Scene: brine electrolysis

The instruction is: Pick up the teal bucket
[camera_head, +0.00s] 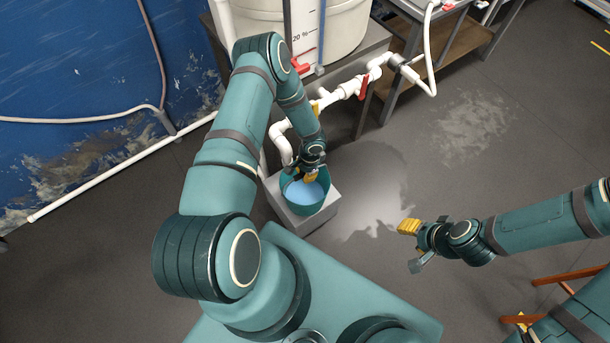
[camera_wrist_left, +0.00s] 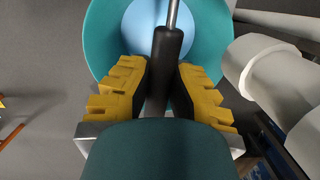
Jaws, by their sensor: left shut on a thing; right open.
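The teal bucket (camera_head: 297,208) stands upright on a light grey block, with pale blue contents inside. In the left wrist view the bucket (camera_wrist_left: 102,42) shows its round teal wall and blue inside. Its handle, a black grip (camera_wrist_left: 167,45) on a metal wire, runs between my yellow fingers. My left gripper (camera_head: 311,174) is at the bucket's top and is shut on the handle; the fingers hide part of the grip. My right gripper (camera_head: 413,246) is open and empty above the floor, to the right of the bucket.
The grey block (camera_head: 322,216) stands on the floor. White pipes (camera_head: 345,90) with red valve handles run just behind the bucket, below a large white tank (camera_head: 340,25). A white pipe (camera_wrist_left: 270,70) is close on the right in the left wrist view. Floor right of the block is clear.

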